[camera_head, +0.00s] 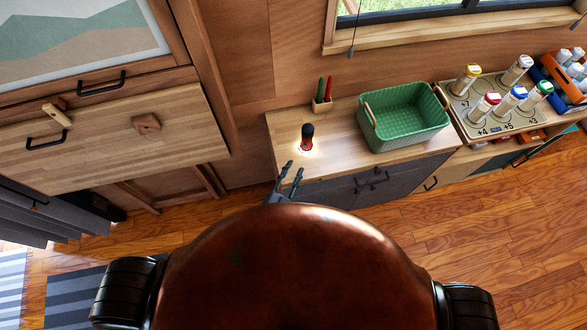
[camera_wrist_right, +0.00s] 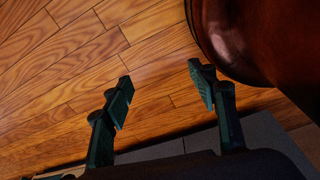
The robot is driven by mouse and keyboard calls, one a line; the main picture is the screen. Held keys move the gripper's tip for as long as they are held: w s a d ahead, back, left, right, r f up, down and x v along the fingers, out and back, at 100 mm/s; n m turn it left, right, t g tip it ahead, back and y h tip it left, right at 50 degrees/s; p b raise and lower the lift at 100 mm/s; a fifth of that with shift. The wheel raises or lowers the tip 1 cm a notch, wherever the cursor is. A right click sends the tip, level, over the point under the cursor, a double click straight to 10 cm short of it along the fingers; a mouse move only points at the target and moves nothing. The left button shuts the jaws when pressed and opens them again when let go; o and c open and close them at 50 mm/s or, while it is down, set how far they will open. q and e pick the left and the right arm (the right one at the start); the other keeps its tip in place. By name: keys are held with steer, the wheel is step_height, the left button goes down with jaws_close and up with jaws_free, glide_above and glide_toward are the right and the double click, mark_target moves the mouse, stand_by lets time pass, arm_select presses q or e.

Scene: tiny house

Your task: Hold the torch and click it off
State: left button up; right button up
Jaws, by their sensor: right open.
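The torch (camera_head: 307,136), black with a red lower part, stands upright on the wooden countertop (camera_head: 340,150). A bright glow spreads on the wood around its base, so it is lit. My left gripper (camera_head: 292,170) shows in the head view in front of the counter's front edge, below and slightly left of the torch. Its two fingers are apart with nothing between them, and it does not touch the torch. My right gripper (camera_wrist_right: 162,85) shows in the right wrist view, open and empty above the wooden floor. It is not visible in the head view.
A green basket (camera_head: 404,117) stands right of the torch. A small holder (camera_head: 322,105) with red and green pens is behind it. Several capped jars stand on a tray (camera_head: 490,130) farther right. A wooden drawer unit (camera_head: 100,135) is at the left.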

arm_select(q)
steer(key=shift+f, duration=0.1)
steer(key=shift+a, duration=0.1)
arm_select(e)
steer(key=w+d+r+t, duration=0.3)
steer(key=w+r, duration=0.3)
steer(key=w, duration=0.6)
steer(key=w+d+r+t+h, duration=0.15)
steer(key=w+d+r, duration=0.35)
steer(key=w, duration=0.8)
steer(key=w+d+r+t, duration=0.2)
steer(key=w+r+t, duration=0.2)
steer(key=w+r, duration=0.6)
steer(key=w+d+r+t, duration=0.1)
steer(key=w+r+t, duration=0.2)
steer(key=w+r, duration=0.6)
steer(key=w+d+r+t, duration=0.25)
steer(key=w+r, duration=0.25)
steer(key=r, duration=0.9)
steer(key=w+d+r+t, duration=0.1)
steer(key=w+r+t, duration=0.2)
steer(key=w+r, duration=0.6)
steer(key=a+r+t+y, duration=0.2)
steer(key=a+r, duration=0.4)
steer(key=r, duration=0.4)
steer(key=n+g+y, duration=0.4)
steer(key=y, duration=0.4)
glide_toward(311, 133)
steer(key=x, duration=0.3)
steer(key=shift+x, duration=3.8)
